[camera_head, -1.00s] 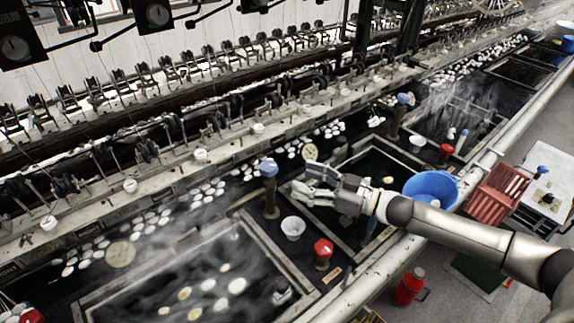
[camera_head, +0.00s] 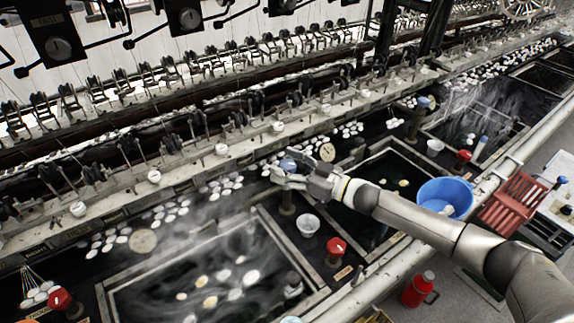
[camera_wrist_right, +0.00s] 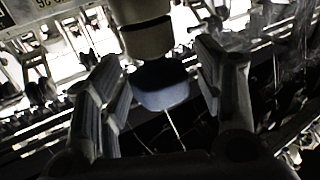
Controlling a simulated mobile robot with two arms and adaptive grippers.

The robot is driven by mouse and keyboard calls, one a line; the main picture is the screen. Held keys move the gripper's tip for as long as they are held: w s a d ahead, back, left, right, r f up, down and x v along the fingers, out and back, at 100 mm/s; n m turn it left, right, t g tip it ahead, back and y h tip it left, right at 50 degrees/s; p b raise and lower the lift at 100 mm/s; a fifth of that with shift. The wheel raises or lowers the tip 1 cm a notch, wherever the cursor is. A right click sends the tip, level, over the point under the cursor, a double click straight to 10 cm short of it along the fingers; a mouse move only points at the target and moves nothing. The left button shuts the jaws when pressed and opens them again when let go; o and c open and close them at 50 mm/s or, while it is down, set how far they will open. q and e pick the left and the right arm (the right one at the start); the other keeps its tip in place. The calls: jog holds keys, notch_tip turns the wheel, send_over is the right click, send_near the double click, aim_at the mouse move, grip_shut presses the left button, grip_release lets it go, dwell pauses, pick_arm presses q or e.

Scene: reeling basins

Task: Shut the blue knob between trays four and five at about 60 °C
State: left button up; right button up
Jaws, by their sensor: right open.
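The blue knob (camera_head: 288,165) tops a brown post between the steaming tray (camera_head: 268,222) at the lower left and the dark tray (camera_head: 421,160) to its right. Tray numbers cannot be read. My right gripper (camera_head: 280,178) is at this knob, open, its fingers partly in front of the post. In the right wrist view the blue knob (camera_wrist_right: 165,88) lies between the spread fingers of the gripper (camera_wrist_right: 158,70), with gaps showing on both sides. A round dial-like disc (camera_head: 327,152) lies behind the right tray; its reading is too small. My left gripper is out of view.
A red knob (camera_head: 336,246) and a white cup (camera_head: 308,224) stand just in front of the blue knob. A blue basin (camera_head: 446,194) sits by the right tray, under my forearm's far side. Another blue knob (camera_head: 425,102) stands farther right. Reeling machinery runs behind.

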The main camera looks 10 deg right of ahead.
jog(key=c, duration=1)
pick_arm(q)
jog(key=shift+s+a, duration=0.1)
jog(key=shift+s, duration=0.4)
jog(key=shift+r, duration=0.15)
pick_arm(e)
jog(key=shift+t, duration=0.3)
jog(key=shift+s+a+m+t+h+p, duration=0.1)
jog(key=shift+m+t+h+p, duration=0.45)
jog(key=shift+m+h, duration=0.25)
jog(key=m+t+h, duration=0.2)
jog(key=shift+h+p, duration=0.35)
jog(key=shift+h, duration=0.05)
jog(key=m+t+h, duration=0.1)
jog(key=m+h, duration=0.1)
jog(key=h, duration=0.1)
jog(key=shift+h, duration=0.3)
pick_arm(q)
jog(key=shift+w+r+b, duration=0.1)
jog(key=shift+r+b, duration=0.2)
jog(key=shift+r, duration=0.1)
pick_arm(e)
jog(key=shift+m+t+h, duration=0.45)
jog(key=shift+m+h, duration=0.55)
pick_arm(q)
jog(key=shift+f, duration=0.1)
pick_arm(e)
jog(key=shift+m+h, duration=0.3)
jog(key=shift+h, duration=0.4)
jog(key=o, duration=1)
